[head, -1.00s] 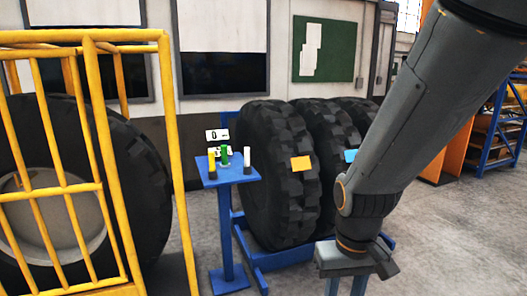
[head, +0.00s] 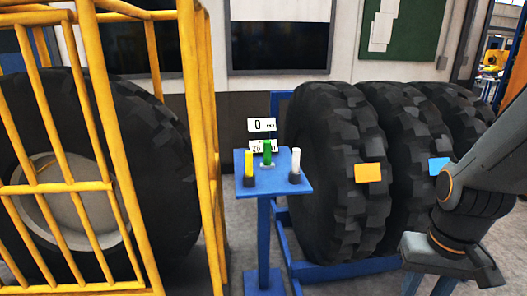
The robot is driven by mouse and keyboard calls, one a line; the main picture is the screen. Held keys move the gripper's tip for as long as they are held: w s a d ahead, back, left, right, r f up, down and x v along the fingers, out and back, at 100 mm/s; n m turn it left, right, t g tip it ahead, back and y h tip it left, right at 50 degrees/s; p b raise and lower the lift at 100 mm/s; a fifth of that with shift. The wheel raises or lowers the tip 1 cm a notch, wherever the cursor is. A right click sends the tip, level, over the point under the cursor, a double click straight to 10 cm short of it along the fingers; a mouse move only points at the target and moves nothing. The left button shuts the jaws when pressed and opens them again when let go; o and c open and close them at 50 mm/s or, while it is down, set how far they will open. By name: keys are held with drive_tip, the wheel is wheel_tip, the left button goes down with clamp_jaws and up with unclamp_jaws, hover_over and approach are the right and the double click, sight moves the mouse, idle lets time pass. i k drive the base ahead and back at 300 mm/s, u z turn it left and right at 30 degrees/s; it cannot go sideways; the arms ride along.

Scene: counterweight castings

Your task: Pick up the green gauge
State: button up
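The green gauge (head: 267,151) stands upright at the middle of a small blue stand (head: 277,184). A yellow gauge (head: 249,164) stands to its left and a white gauge (head: 296,162) to its right on the same top. My gripper (head: 432,284) hangs at the lower right, well to the right of the stand and apart from it. Its fingers run out of the bottom of the picture, so their opening cannot be judged.
A yellow cage (head: 188,100) with a large tyre (head: 165,150) behind its bars stands close on the left. Several large tyres (head: 335,235) stand in a blue rack (head: 340,270) right of the stand, with orange (head: 368,173) and blue (head: 438,167) tags. Small white number cards (head: 261,125) show behind the gauges.

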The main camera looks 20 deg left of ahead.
sight(268, 164)
drive_tip(key=u, duration=0.55)
drive_tip(key=i, duration=0.85)
drive_tip(key=u, duration=0.75)
